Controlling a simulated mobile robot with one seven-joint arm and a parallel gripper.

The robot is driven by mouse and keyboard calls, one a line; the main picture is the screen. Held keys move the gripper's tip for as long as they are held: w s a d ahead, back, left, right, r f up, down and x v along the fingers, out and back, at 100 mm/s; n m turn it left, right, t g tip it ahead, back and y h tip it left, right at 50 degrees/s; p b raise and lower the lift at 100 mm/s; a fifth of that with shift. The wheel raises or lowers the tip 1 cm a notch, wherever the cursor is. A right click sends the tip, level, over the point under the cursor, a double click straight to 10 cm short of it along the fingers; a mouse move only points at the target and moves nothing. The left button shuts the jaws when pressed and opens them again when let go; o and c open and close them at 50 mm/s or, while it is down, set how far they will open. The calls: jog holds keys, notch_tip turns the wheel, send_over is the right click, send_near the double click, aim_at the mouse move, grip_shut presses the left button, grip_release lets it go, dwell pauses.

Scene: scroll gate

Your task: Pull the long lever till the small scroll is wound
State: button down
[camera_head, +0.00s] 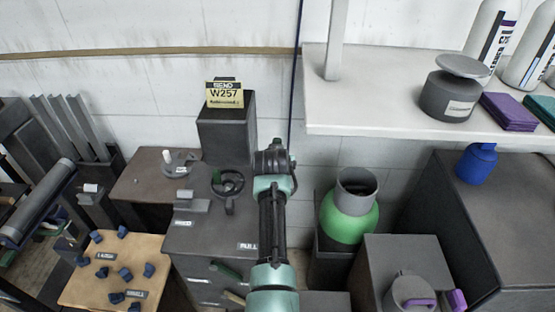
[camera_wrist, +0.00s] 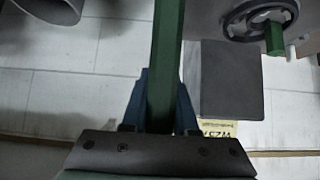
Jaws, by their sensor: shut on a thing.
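A long green bar, which looks like the lever (camera_wrist: 167,45), runs up through the wrist view between my fingers. My gripper (camera_wrist: 163,82) is shut on it, with a blue-grey finger on each side. In the head view my arm reaches forward beside the dark cabinet, and its dark end hides the fingers and the held bar. A dark handwheel (camera_head: 228,181) sits on the cabinet; it also shows in the wrist view (camera_wrist: 236,22), apart from the gripper. I cannot tell for sure which part is the small scroll.
A dark box with a W257 sign (camera_head: 225,95) stands behind the handwheel. A green round vessel (camera_head: 349,218) stands close to the right of my arm. A white shelf (camera_head: 400,90) juts out at upper right. A wooden board (camera_head: 110,265) with several blue pieces lies at lower left.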

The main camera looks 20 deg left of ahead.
jog(key=c, duration=0.7)
grip_release()
jog(key=shift+f, duration=0.1)
jog(key=v, duration=1.3)
jog(key=shift+p, duration=0.3)
